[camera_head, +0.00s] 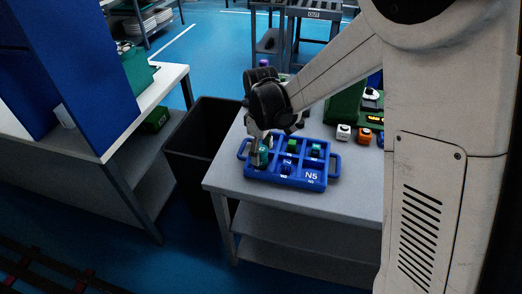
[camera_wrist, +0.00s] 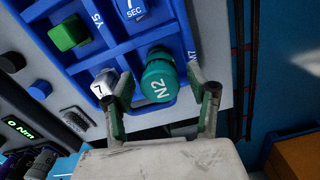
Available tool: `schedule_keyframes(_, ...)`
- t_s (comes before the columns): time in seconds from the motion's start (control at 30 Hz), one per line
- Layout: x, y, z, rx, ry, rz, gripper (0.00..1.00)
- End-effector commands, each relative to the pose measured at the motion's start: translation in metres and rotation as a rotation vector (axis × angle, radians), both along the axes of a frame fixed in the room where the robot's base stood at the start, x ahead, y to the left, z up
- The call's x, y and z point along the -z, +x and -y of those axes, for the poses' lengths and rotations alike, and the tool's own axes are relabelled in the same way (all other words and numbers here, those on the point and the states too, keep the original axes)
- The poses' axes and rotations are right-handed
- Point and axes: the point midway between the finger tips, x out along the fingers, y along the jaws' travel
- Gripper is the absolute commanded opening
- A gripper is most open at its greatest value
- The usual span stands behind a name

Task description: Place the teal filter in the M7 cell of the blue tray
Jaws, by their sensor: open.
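The teal filter (camera_wrist: 158,82), a round piece marked N2, is at a corner cell of the blue tray (camera_wrist: 88,72) in the wrist view. My gripper (camera_wrist: 167,90) is open, with one finger on each side of the filter; contact is not clear. In the head view my gripper (camera_head: 261,148) is low over the left end of the blue tray (camera_head: 314,178), with the teal filter (camera_head: 264,158) between its fingers. Whether the filter is fully seated is not clear.
White (camera_head: 343,132) and orange (camera_head: 364,135) pieces stand on the table (camera_head: 225,178) right of the tray. A black bin (camera_head: 190,150) stands to its left.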

Motion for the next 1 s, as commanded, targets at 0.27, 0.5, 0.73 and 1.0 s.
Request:
schedule_keyframes(0.27,-0.017,0.0,0.0,0.0,0.0,0.0,0.53)
schedule_keyframes(0.5,-0.065,0.0,0.0,0.0,0.0,0.0,0.53)
schedule_keyframes(0.73,-0.104,0.0,0.0,0.0,0.0,0.0,0.53)
schedule_keyframes(1.0,-0.123,0.0,0.0,0.0,0.0,0.0,0.53)
